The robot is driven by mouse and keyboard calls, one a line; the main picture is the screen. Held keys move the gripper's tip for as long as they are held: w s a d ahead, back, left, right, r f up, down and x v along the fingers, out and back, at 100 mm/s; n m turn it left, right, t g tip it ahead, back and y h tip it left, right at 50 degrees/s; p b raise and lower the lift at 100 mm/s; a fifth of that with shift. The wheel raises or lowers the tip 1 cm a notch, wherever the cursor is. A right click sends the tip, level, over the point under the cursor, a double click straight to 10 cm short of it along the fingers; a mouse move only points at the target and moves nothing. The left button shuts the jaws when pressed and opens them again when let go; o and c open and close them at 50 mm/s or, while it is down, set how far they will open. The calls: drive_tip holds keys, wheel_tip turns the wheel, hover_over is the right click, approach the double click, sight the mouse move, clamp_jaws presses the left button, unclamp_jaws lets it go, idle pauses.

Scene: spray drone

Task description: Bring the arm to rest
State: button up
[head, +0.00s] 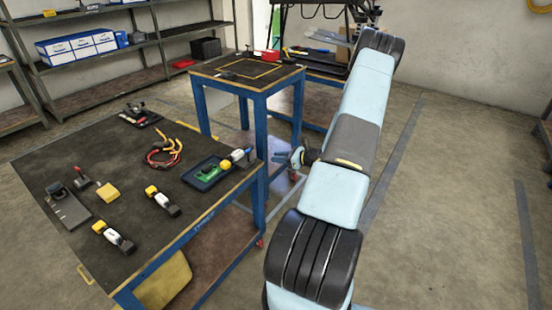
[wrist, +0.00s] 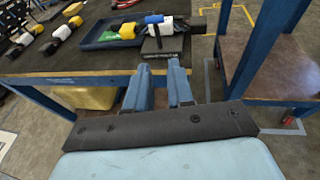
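My arm runs up the right half of the head view, its light-blue and grey links in front of the tables. My gripper (head: 281,157) shows beside the arm in the head view, just right of the near work table (head: 88,160). In the wrist view the two blue fingers of my gripper (wrist: 160,72) stand apart with nothing between them. They point toward the table's edge and a black block (wrist: 163,46) with a label. In that picture the fingertips lie just below the block; whether they touch the table cannot be told.
The near table holds a blue tray (head: 204,178), red-yellow cables (head: 163,152), a yellow block (head: 108,192) and several white-yellow parts. A taller blue-legged table (head: 256,92) stands behind. Shelves line the back left. The floor (head: 440,220) right of my arm is largely clear.

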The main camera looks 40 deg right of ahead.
idle(0.4)
drive_tip(key=s+a+r+n+g, duration=0.3)
drive_tip(key=a+r+n+g, duration=0.2)
drive_tip(key=a+r+n, duration=0.5)
drive_tip(key=s+a+r+n+g, duration=0.2)
drive_tip(key=a+r+n+g, duration=0.35)
drive_tip(key=a+r, duration=0.95)
drive_tip(key=s+a+r+n+t+h, duration=0.1)
drive_tip(key=s+a+r+n+h, duration=0.2)
drive_tip(key=s+r+n, duration=0.4)
drive_tip(key=s+a+r+n+t+h, duration=0.2)
drive_tip(key=s+r+n, duration=0.5)
drive_tip(key=s+r, duration=0.5)
drive_tip(key=s+a+h, duration=0.1)
drive_tip(key=s+h, duration=0.1)
drive_tip(key=s, duration=0.4)
drive_tip(key=shift+a+h, duration=0.25)
drive_tip(key=shift+h, duration=0.15)
